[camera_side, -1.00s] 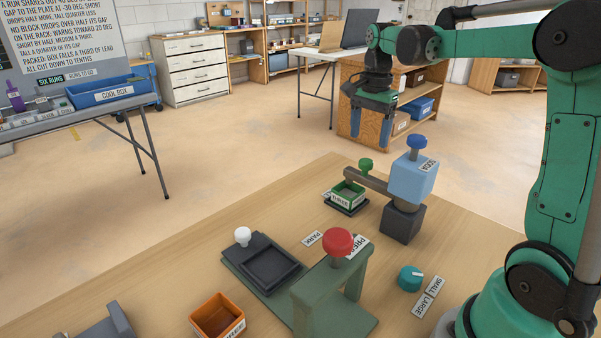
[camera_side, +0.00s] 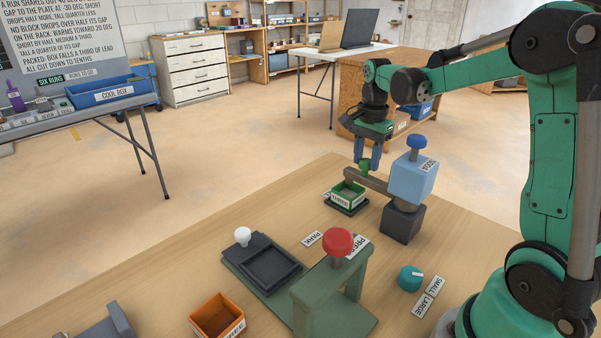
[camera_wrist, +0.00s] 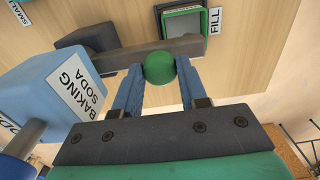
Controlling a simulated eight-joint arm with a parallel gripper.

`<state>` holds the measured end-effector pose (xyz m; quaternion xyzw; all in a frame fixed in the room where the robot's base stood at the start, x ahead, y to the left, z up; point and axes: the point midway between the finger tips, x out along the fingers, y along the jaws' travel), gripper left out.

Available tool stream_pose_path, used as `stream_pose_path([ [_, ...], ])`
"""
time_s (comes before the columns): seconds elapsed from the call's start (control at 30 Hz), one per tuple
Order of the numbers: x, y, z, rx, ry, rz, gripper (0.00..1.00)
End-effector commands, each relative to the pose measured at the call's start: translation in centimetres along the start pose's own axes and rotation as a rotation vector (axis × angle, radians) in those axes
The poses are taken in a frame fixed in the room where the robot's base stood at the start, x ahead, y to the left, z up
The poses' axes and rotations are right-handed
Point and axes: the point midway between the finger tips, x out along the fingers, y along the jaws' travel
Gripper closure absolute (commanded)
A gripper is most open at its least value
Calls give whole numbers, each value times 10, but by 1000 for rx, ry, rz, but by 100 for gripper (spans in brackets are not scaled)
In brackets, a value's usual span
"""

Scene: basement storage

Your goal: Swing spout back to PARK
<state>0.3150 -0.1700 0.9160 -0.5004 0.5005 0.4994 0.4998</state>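The spout (camera_side: 367,181) is a grey arm reaching left from the blue baking soda dispenser (camera_side: 413,179). Its end is over the green-rimmed cup (camera_side: 348,195), beside the FILL label (camera_wrist: 215,20). A green knob (camera_wrist: 160,67) stands on the spout; it also shows in the side view (camera_side: 364,164). My gripper (camera_side: 366,165) is down at this knob, with its two blue fingers on either side. In the wrist view the fingertips appear to touch the knob on both sides. The PARK label (camera_side: 313,238) lies on the table, left of the dispenser's dark base.
A green press with a red knob (camera_side: 338,240) stands in front of the PARK label. A dark tray (camera_side: 268,264) with a white knob is at its left. An orange bin (camera_side: 217,315) is at front left, and a teal dial (camera_side: 410,277) is at right.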

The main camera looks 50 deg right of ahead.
Motion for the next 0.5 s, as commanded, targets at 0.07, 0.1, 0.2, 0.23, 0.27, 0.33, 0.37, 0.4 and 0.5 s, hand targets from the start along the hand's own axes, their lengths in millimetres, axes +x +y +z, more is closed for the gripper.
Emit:
stream_pose_path([
  [0.07, 0, 0, 0, 0, 0, 0, 96],
  [0.1, 0, 0, 0, 0, 0, -1, 100],
  [0.2, 0, 0, 0, 0, 0, -1, 100],
  [0.23, 0, 0, 0, 0, 0, -1, 100],
  [0.27, 0, 0, 0, 0, 0, -1, 100],
  [0.33, 0, 0, 0, 0, 0, -1, 100],
  [0.37, 0, 0, 0, 0, 0, -1, 100],
  [0.4, 0, 0, 0, 0, 0, -1, 100],
  [0.5, 0, 0, 0, 0, 0, -1, 100],
])
